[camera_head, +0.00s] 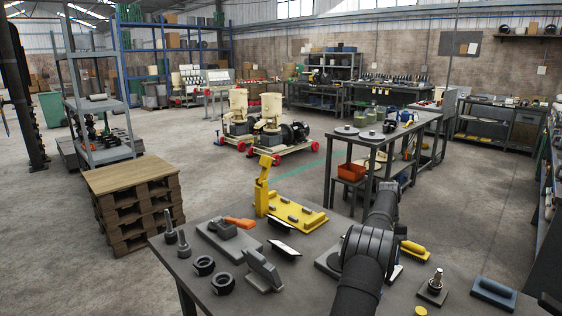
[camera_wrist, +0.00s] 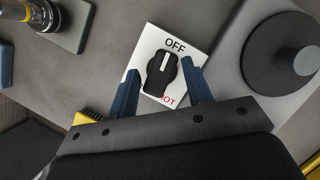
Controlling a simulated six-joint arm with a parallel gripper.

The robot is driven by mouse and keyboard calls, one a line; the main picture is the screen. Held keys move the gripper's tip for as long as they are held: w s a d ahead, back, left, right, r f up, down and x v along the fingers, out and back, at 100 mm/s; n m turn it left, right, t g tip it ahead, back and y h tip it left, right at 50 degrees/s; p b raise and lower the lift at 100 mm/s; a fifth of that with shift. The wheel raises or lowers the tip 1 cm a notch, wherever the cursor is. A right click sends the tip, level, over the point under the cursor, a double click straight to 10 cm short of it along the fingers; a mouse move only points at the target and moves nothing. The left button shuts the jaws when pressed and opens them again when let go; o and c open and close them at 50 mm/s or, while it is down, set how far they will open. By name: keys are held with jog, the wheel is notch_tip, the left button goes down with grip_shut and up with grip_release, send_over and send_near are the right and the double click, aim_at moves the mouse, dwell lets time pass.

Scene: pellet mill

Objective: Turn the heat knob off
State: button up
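The heat knob (camera_wrist: 160,76) is black with a white pointer line, on a white plate (camera_wrist: 197,37) marked OFF above and a partly hidden red word ending in "OT" below. Its white line points up toward OFF. My gripper (camera_wrist: 160,70) is open, with one blue finger on each side of the knob. Gaps show between the fingers and the knob in the wrist view; how deep the fingertips reach cannot be told. In the head view my arm hides the knob and the gripper.
A yellow-handled brush (camera_head: 414,250) lies close by. A metal post on a plate (camera_head: 433,289) and a blue block (camera_head: 493,292) stand to the right. A yellow fixture (camera_head: 295,213) and dark grey parts occupy the left of the bench (camera_head: 310,293). A black disc (camera_wrist: 283,53) is right of the plate.

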dwell(0.7)
jog(key=shift+r, duration=0.35)
jog(key=r+t, duration=0.1)
jog(key=r, duration=0.1)
jog(key=r+m+t, duration=0.1)
jog(key=r, duration=0.1)
jog(key=s+r+m+t+h, duration=0.1)
jog(key=r, duration=0.1)
jog(key=shift+a+r, duration=0.35)
jog(key=shift+r, duration=0.05)
jog(key=s+a+r+m+t+h, duration=0.2)
jog(key=s+a+r+m+t, duration=0.25)
jog(key=r, duration=0.35)
jog(key=shift+t, duration=0.35)
jog(key=x, duration=1.6)
jog(key=shift+s+d+f, duration=0.25)
jog(key=shift+d+f, duration=0.15)
jog(key=shift+d, duration=0.1)
jog(key=shift+c, duration=0.5)
